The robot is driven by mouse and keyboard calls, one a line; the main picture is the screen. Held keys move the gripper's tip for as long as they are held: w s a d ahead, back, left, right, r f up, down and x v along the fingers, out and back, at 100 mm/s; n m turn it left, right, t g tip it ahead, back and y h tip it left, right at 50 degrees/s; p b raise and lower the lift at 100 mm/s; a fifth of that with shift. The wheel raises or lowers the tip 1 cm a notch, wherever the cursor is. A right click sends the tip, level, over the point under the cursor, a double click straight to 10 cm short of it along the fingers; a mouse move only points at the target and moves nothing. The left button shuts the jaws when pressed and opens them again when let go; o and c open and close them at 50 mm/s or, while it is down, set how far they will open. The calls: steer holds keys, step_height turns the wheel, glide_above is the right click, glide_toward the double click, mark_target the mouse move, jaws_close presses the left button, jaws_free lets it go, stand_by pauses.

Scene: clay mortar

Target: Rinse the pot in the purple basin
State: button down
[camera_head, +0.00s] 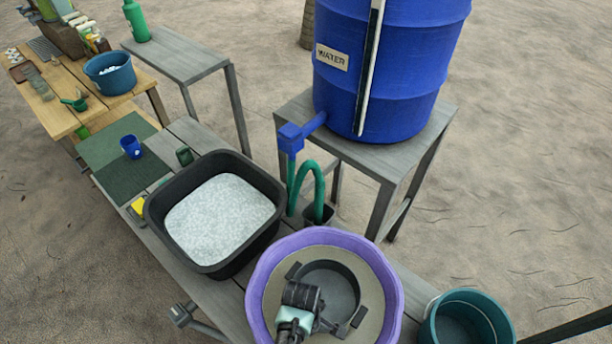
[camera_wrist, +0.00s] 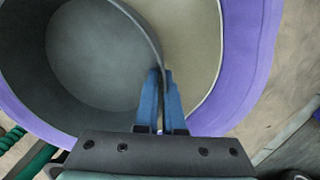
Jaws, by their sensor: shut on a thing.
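The purple basin (camera_head: 388,275) stands at the front end of the grey table and holds cloudy tan water. The dark grey pot (camera_head: 338,283) sits inside the basin, open side up, with a small lug on either side. The water surrounds it, and its inside looks empty. My gripper (camera_head: 312,306) reaches over the basin from the front. In the wrist view, my gripper (camera_wrist: 163,88) has its blue fingers shut on the wall of the pot (camera_wrist: 95,55) at the rim. The basin's purple rim (camera_wrist: 245,85) curves close behind. Whether the pot touches the basin floor is hidden.
A black tub (camera_head: 160,222) of white foamy water stands left of the basin. A teal bucket (camera_head: 427,325) stands to the right. A blue water barrel (camera_head: 390,70) with a tap and green hose (camera_head: 312,170) rises behind. A blue cup (camera_head: 131,147) stands on a green mat.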

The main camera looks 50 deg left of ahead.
step_height(320, 180, up, 8)
steer(key=p, duration=0.6)
steer(key=shift+f+p, duration=0.15)
steer(key=shift+p, duration=0.2)
steer(key=shift+f, duration=0.1)
steer(key=shift+w, duration=0.1)
stand_by(0.4)
